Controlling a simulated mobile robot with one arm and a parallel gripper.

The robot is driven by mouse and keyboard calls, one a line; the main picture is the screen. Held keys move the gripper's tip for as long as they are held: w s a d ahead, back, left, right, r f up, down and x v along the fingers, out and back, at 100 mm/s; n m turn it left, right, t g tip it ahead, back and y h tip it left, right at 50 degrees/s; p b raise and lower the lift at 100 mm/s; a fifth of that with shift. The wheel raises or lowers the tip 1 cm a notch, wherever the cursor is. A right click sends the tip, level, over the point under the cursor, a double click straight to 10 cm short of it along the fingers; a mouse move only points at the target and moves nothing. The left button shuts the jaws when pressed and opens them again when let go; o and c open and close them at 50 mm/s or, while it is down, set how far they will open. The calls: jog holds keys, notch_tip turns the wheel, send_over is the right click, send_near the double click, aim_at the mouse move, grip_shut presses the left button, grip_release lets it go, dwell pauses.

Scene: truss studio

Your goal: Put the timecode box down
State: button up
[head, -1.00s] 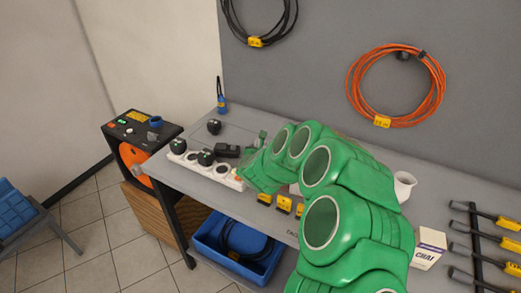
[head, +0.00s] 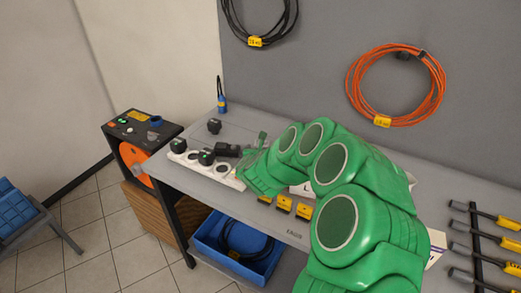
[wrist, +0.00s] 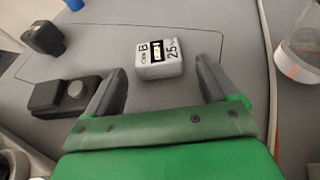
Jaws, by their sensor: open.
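My gripper (wrist: 162,70) is open, one finger on each side, with a visible gap to the box. In the head view my gripper (head: 256,148) is low over the bench, right of the white socket strip, and I cannot make out the box there.
A black device with a round knob (wrist: 66,93) lies left of my gripper. A clear cup (wrist: 301,50) is at the right. The white socket strip (head: 222,170), yellow blocks (head: 284,203) and a tool rack (head: 476,240) are on the bench (head: 225,125).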

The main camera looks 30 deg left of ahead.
jog(key=r, duration=0.5)
jog(key=shift+s+d+r, duration=0.15)
jog(key=shift+s+r, duration=0.1)
jog(key=shift+s, duration=0.15)
jog(key=shift+r, duration=0.85)
